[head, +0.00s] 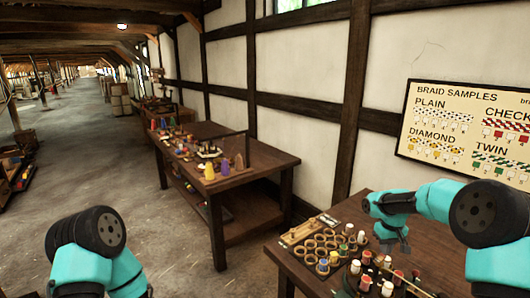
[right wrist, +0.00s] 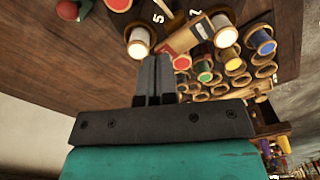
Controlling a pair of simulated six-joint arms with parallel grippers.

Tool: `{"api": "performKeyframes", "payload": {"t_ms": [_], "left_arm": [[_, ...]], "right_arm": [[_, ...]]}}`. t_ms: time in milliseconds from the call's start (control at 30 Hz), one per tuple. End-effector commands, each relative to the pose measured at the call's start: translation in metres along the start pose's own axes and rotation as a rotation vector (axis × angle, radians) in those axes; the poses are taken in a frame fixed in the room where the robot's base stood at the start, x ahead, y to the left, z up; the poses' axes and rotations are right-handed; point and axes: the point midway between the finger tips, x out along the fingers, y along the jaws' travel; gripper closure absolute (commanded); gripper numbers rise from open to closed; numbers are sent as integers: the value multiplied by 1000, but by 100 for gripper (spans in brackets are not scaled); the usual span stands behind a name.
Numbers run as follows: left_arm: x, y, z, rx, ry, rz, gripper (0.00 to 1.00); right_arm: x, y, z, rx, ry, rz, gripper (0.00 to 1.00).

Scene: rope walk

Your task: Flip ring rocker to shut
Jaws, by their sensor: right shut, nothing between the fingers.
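My right gripper (head: 404,248) is over the near table at the right. In the right wrist view its two dark fingers (right wrist: 154,62) are together with nothing between them. Just beyond the fingertips is a small block with a red part and a pale part (right wrist: 185,37), which may be the ring rocker; I cannot tell its position. In the head view the rocker cannot be made out. Only my left arm shows at the lower left; its gripper is out of view.
A ring-holed rack with coloured spools (head: 322,244) and a pale wooden piece (head: 299,232) are on the near table (head: 283,258). More bobbins (head: 372,280) crowd the front. A second table (head: 247,184) holds cones. A sample board (head: 465,136) hangs on the wall.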

Motion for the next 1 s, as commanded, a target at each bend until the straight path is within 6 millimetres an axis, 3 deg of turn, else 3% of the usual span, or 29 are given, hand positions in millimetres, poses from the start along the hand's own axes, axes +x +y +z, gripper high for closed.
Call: {"api": "performKeyframes", "payload": {"t_ms": [667,1000], "left_arm": [[0,0,0,0,0,0,100],[0,0,0,0,0,0,100]], "right_arm": [[10,0,0,0,-2,0,100],[-7,0,0,-1,0,0,100]]}}
